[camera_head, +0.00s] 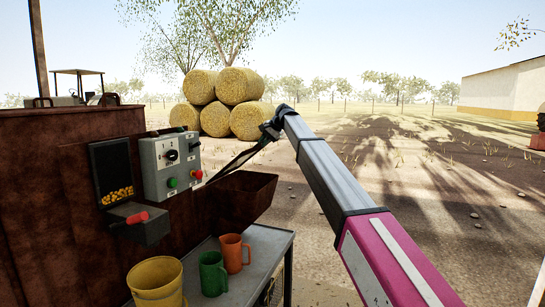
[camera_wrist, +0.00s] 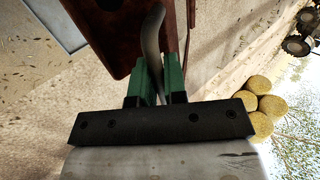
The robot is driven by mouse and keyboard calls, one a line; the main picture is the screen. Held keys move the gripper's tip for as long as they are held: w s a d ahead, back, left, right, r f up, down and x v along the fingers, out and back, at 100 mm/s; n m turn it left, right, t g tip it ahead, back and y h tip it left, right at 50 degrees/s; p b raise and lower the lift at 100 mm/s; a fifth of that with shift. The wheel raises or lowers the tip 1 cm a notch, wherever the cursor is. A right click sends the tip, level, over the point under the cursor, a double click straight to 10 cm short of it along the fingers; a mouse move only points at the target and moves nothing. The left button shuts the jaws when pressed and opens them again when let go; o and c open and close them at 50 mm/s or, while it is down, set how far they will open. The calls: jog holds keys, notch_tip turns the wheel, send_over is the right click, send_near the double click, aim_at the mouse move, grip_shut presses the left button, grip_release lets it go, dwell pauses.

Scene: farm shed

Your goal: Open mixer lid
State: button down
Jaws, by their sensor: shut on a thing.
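The mixer (camera_head: 70,195) is a large rusty brown body at the left of the head view. A brown open-topped box (camera_head: 248,198) juts from its side. A thin dark lid (camera_head: 236,160) slants up to the right above this box, seen nearly edge-on, with a gap below its raised end. My gripper (camera_head: 270,127) is at the lid's upper end. In the wrist view, its green fingers (camera_wrist: 161,68) are closed around a dark curved handle (camera_wrist: 153,35). A brown panel (camera_wrist: 105,35) beside the handle appears to be the lid.
A grey control box (camera_head: 170,165) with a dial and buttons is on the mixer's side. Orange (camera_head: 233,253) and green (camera_head: 212,274) mugs and a yellow bucket (camera_head: 156,283) stand on a grey table (camera_head: 262,258) below. Open ground lies right; hay bales (camera_head: 240,86) are distant.

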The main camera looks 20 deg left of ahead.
jog(key=shift+h, duration=0.8)
jog(key=a+r, duration=0.4)
jog(key=shift+w+a+r, duration=0.25)
jog(key=shift+w+a, duration=0.05)
jog(key=shift+a, duration=0.05)
jog(key=a+r, duration=0.5)
jog(key=a, duration=0.4)
jog(key=shift+w+a, duration=0.3)
jog(key=shift+a, duration=0.05)
jog(key=c, duration=1.2)
grip_release()
jog(key=shift+d+r, duration=0.1)
jog(key=shift+r, duration=0.05)
jog(key=v, duration=1)
jog(key=shift+r, duration=0.25)
